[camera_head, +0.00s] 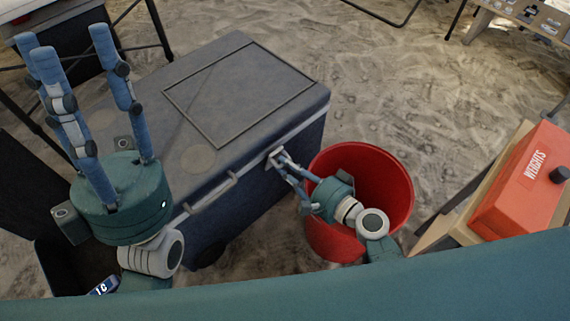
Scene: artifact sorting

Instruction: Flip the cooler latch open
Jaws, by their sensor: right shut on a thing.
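The cooler (245,75) is a large dark blue-grey chest with a closed lid, standing on sandy ground in the middle of the view. A light grey handle (212,192) runs along its front. The latch (277,157) is on the front edge of the lid, right of the handle. My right gripper (282,163) is at the latch with its fingers shut on it; the fingers hide part of it. My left gripper (80,65) is raised over the cooler's left end, fingers spread and empty, touching nothing that I can see.
A red bucket (388,185) stands right of the cooler, behind and under my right wrist. A red-orange box marked WEIGHTS (520,185) sits on a table at the right. Tables stand at both upper corners. Sand beyond the cooler is clear.

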